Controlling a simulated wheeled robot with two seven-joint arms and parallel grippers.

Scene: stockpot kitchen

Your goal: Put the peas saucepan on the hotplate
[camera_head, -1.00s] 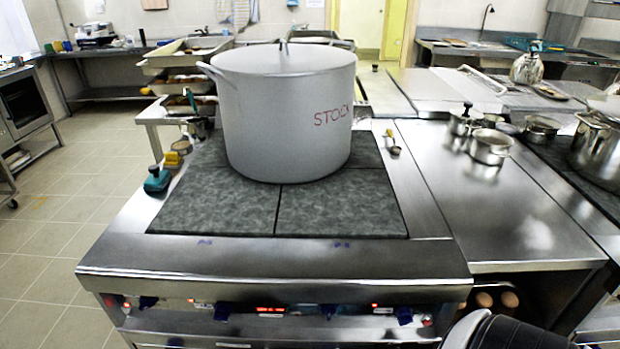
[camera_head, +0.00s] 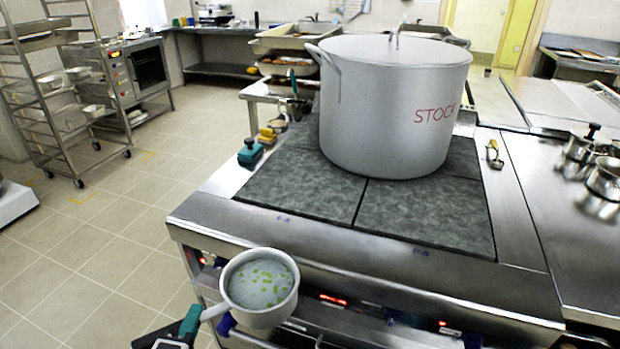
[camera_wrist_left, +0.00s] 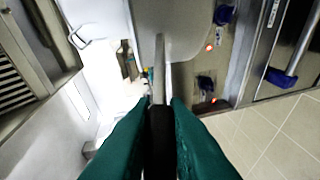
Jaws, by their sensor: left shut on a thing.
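The peas saucepan (camera_head: 262,290) is a pale metal pan with green peas in cloudy liquid, held about level in front of the stove's front edge. My left gripper (camera_head: 190,322) is shut on its handle at the lower left. In the left wrist view the green fingers (camera_wrist_left: 160,108) close on the handle, and the pan's side (camera_wrist_left: 190,35) shows at the top. The hotplate (camera_head: 285,188) is the dark grey mottled plates on the stove top. A large stockpot (camera_head: 375,130) marked in red covers its back part; the front plates are bare. My right gripper is out of view.
Green (camera_head: 250,152) and yellow (camera_head: 267,135) small items sit on the stove's left edge. A small spoon-like item (camera_head: 494,153) lies at the right edge. Control knobs line the stove's front. Tiled floor (camera_head: 110,220) is open at left, with a rack (camera_head: 60,110) beyond.

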